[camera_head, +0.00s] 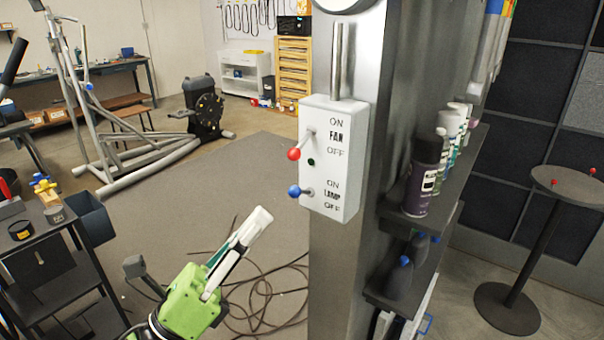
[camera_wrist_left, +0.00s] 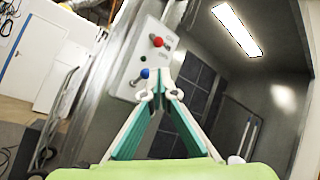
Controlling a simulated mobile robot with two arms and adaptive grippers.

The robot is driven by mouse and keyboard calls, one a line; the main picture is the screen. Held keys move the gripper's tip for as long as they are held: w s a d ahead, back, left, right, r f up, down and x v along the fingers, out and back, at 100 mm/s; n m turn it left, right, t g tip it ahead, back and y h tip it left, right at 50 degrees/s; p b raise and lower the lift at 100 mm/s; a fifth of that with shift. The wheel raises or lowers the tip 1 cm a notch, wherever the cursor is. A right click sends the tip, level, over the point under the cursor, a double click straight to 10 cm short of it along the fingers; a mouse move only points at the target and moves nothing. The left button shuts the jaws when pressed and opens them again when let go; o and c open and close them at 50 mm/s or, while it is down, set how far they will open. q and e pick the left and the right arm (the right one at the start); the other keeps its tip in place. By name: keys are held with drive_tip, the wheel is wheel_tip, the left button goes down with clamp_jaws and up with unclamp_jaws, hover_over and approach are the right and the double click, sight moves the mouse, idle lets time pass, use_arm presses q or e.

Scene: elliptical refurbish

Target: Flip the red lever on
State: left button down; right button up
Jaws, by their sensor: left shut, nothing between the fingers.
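The red lever (camera_head: 294,154) is the upper one on a white switch box (camera_head: 331,190) fixed to a grey post. It is marked FAN, and its red knob hangs down and left from its pivot, towards OFF. The red knob (camera_wrist_left: 157,41) also shows in the left wrist view, beyond the fingertips. A blue lever (camera_head: 294,190), marked LAMP, sticks out below it. My left gripper (camera_head: 262,217) is shut and empty, below and left of the box, apart from both levers. Its fingertips (camera_wrist_left: 160,94) converge below the blue knob in the wrist view. My right gripper is out of view.
Shelves (camera_head: 410,215) with spray cans (camera_head: 422,178) are on the post's right side. A dark cart (camera_head: 60,270) stands at lower left. Loose cables (camera_head: 262,290) lie on the floor. The space in front of the box's left side looks clear.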

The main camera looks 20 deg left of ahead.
sight(302, 144)
use_arm(q)
drive_tip(key=shift+p+x, duration=2.95)
drive_tip(key=shift+x, duration=2.05)
drive_tip(key=shift+w, duration=0.1)
